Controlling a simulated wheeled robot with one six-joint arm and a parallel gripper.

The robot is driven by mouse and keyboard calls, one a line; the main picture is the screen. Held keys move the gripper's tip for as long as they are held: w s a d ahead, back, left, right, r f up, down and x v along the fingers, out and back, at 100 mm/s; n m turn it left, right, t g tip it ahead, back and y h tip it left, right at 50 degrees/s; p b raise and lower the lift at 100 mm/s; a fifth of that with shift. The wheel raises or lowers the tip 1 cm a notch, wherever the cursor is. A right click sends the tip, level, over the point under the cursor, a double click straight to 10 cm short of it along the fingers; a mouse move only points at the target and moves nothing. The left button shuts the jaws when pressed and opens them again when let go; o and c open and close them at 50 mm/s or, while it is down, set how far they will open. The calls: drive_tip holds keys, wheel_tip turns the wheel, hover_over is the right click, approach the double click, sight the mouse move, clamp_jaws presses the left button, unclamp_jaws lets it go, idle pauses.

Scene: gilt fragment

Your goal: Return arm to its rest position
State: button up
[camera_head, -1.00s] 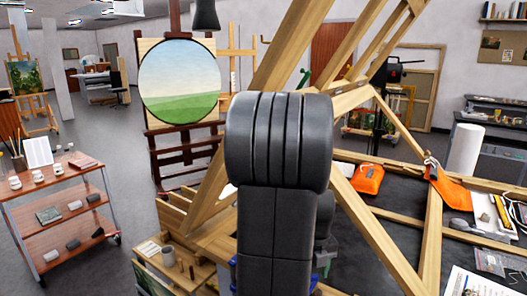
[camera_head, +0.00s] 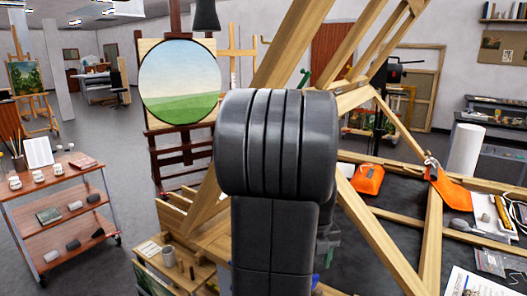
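My dark grey arm rises through the middle of the head view, with a thick ribbed joint at its top. The arm hides part of the wooden frame and the worktable behind it. My gripper is not visible in this view, so its opening and anything in it cannot be seen.
A wooden frame (camera_head: 378,232) with slanting beams stands around and behind my arm. A dark worktable (camera_head: 385,205) at right bears orange items (camera_head: 369,179) and tools. An easel with a round landscape painting (camera_head: 180,82) stands behind. A shelf trolley (camera_head: 70,220) is at left; floor between is open.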

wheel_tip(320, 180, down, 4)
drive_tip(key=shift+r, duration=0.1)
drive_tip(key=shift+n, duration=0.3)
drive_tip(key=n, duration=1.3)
drive_tip(key=shift+b, duration=0.35)
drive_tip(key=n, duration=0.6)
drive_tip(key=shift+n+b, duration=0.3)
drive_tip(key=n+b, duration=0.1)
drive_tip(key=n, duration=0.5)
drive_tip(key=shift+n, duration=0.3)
